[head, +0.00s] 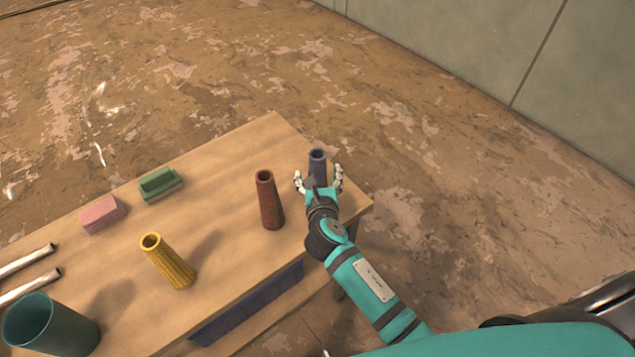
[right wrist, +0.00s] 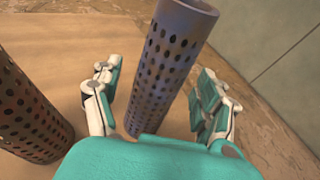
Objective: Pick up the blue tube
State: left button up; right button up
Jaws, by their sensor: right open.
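The blue tube (head: 317,163) stands near the right corner of the wooden table, with its lower part hidden behind my right gripper in the head view. My right gripper (head: 319,180) is open, with one finger on each side of the tube. In the right wrist view the blue perforated tube (right wrist: 170,65) rises between the open fingers (right wrist: 158,98). A gap shows between the left finger and the tube; whether the right finger touches it I cannot tell. My left gripper is not in view.
A red perforated tube (head: 269,203) stands just left of my right gripper, also close in the right wrist view (right wrist: 28,110). A yellow tube (head: 168,262), pink block (head: 103,214), green block (head: 160,185), teal cup (head: 50,328) and metal rods (head: 28,288) are farther left.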

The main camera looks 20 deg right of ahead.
jog(key=shift+w+f, duration=0.2)
jog(key=shift+w, duration=0.35)
jog(key=c, duration=1.3)
jog(key=shift+r, duration=0.1)
